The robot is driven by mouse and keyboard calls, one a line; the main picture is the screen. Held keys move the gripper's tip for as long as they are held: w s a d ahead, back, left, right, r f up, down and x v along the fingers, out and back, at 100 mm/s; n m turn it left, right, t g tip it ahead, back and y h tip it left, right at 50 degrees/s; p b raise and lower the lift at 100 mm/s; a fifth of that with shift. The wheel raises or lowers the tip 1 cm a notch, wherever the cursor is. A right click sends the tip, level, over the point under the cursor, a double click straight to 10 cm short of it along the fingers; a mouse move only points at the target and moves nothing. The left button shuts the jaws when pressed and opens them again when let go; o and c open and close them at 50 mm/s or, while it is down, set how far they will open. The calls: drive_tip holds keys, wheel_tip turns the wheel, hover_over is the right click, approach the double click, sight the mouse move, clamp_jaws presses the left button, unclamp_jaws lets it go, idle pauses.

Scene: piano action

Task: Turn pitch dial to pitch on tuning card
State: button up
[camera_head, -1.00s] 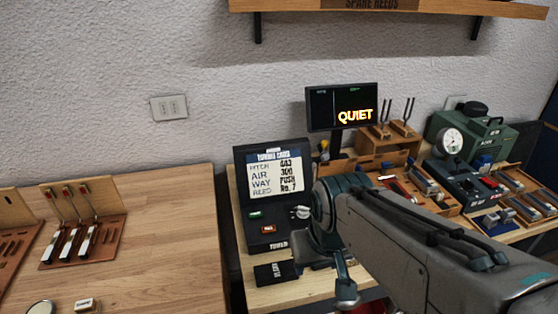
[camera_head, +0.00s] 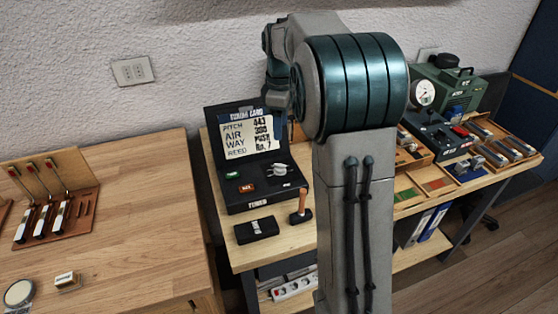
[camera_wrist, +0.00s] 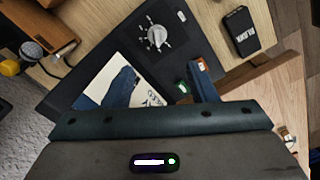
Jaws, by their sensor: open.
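The tuning card (camera_head: 248,135) is propped in the lid of a black case (camera_head: 262,199) and reads pitch 443, air 300, way PUSH, reed No. 7. A round silver dial (camera_head: 277,169) sits on the case panel; the wrist view shows this dial (camera_wrist: 157,37) with marks around it. My gripper (camera_wrist: 163,82) is open and empty. Its two blue fingers are spread over the case, between my wrist and the dial, apart from the dial. The card is partly covered by one finger in the wrist view. In the head view my arm hides most of the gripper.
Green (camera_head: 232,175) and red (camera_head: 247,187) buttons sit beside the dial. A black box (camera_head: 256,230) and a wooden-handled tool (camera_head: 301,206) stand in front of the case. A green machine (camera_head: 450,90) stands at the right. The left table's middle is clear.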

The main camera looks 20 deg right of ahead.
sight(280, 168)
drive_tip(key=f, duration=1.4)
drive_tip(key=shift+w, duration=0.35)
drive_tip(key=c, duration=1)
